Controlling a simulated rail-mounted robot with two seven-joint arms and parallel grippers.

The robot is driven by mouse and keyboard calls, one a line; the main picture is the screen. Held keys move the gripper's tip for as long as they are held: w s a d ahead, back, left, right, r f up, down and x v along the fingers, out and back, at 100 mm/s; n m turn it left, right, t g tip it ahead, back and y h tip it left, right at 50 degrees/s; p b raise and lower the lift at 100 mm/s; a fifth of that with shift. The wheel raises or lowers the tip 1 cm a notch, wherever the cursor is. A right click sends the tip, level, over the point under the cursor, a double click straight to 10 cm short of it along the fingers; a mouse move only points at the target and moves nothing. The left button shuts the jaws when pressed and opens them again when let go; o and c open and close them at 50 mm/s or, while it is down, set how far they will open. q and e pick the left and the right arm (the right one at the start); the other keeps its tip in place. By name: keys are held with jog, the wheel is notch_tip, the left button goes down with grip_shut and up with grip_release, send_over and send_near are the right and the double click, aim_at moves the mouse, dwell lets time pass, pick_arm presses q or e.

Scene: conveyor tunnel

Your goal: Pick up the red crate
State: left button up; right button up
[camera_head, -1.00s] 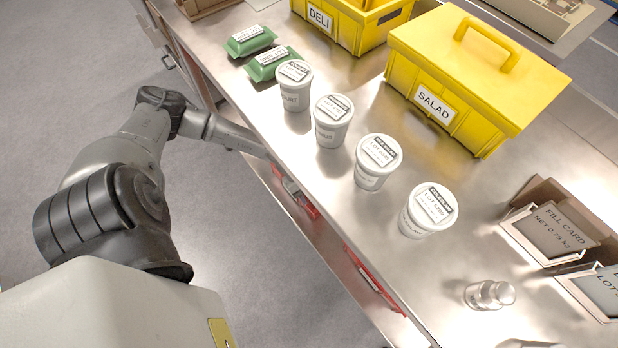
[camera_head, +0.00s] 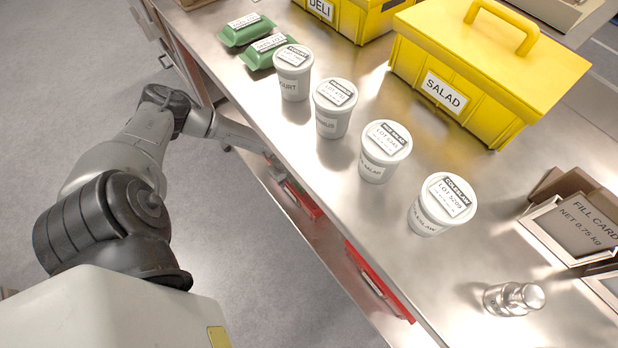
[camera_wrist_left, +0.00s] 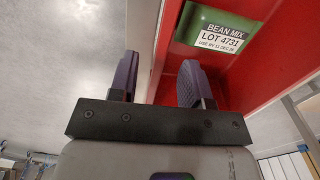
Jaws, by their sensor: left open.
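Red crate parts show below the steel table's front edge in the head view, one stretch by my left gripper (camera_head: 278,172) and a longer red stretch (camera_head: 380,285) nearer. The table hides the rest, and I cannot tell whether both belong to one crate. In the left wrist view, the red crate (camera_wrist_left: 262,88) has a green "BEAN MIX" pack (camera_wrist_left: 217,30) inside. My left gripper, also in that view (camera_wrist_left: 157,65), is open. A red wall edge appears between its two dark fingers; contact cannot be told. My right gripper is not in view.
The steel tabletop (camera_head: 335,180) overhangs the red parts. Several white tubs, including one labelled coleslaw (camera_head: 442,205), line its front. Green packs (camera_head: 245,30), a yellow "SALAD" container (camera_head: 480,75) and a metal weight (camera_head: 513,298) stand there too. Open floor (camera_head: 240,255) lies left.

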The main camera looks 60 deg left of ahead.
aim_at(288, 184)
pick_arm(q)
jog(key=shift+w+d+f+b, duration=0.1)
jog(key=shift+f+b, duration=1.9)
jog(key=shift+f, duration=0.7)
jog(key=shift+r, duration=0.1)
jog(key=shift+c, duration=0.4)
grip_shut()
